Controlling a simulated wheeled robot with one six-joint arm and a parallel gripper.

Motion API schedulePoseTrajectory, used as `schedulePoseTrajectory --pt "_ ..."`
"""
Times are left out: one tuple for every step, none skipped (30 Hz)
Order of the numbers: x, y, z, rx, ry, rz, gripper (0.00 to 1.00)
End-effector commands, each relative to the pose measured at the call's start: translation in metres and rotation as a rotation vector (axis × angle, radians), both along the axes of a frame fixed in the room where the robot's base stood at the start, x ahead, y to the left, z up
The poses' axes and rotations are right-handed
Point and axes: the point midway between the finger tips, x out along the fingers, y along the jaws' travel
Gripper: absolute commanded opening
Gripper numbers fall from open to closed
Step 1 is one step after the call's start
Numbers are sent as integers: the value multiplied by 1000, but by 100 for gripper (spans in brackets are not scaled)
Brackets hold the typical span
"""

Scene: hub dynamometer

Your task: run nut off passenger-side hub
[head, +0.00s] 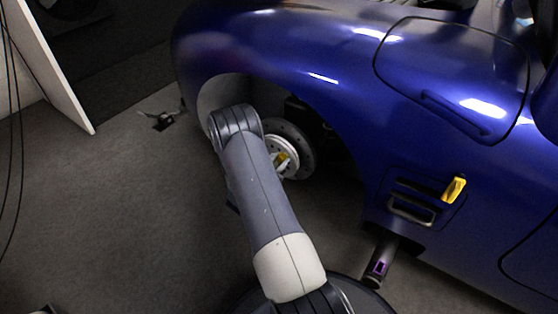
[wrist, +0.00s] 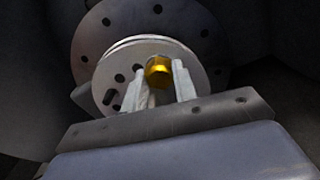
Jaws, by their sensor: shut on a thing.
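The passenger-side hub (head: 279,155) is a pale round flange in front of a dark brake disc, inside the blue car's wheel arch. The hub also shows in the wrist view (wrist: 112,80), with several holes in its face. A gold-yellow nut (wrist: 158,72) is at the hub's middle, and it shows small in the head view (head: 282,158). My gripper (wrist: 164,82) is shut on the nut, one pale finger on each side of it. I cannot tell whether the nut is still on a thread, as its far side is hidden.
The blue car body (head: 290,60) curves over the hub and limits room above. A yellow handle (head: 453,189) sticks out of the side panel at right. A small dark object (head: 163,121) lies on the floor left of the car. The grey floor (head: 110,210) at left is mostly clear.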

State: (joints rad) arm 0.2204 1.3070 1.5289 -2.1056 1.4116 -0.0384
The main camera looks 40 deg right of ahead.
Motion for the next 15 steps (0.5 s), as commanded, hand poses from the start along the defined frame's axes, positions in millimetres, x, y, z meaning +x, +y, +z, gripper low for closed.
schedulePoseTrajectory --pt "0 0 0 -17 51 0 3" --pt "0 0 0 -28 83 0 3" --pt "0 1 0 -43 127 0 3" --pt "-1 1 0 -54 159 0 3" --pt "0 1 0 -66 192 0 3" --pt "0 1 0 -81 236 0 3" --pt "0 1 0 -93 269 0 3" --pt "-1 1 0 -104 302 0 3" --pt "0 1 0 -119 344 0 3" --pt "0 1 1 -130 375 0 3" --pt "0 1 1 -140 405 0 3" --pt "0 1 1 -153 440 0 3" --pt "0 1 0 -161 463 0 3" --pt "0 1 0 -168 482 0 3" --pt "0 1 0 -175 501 0 3"
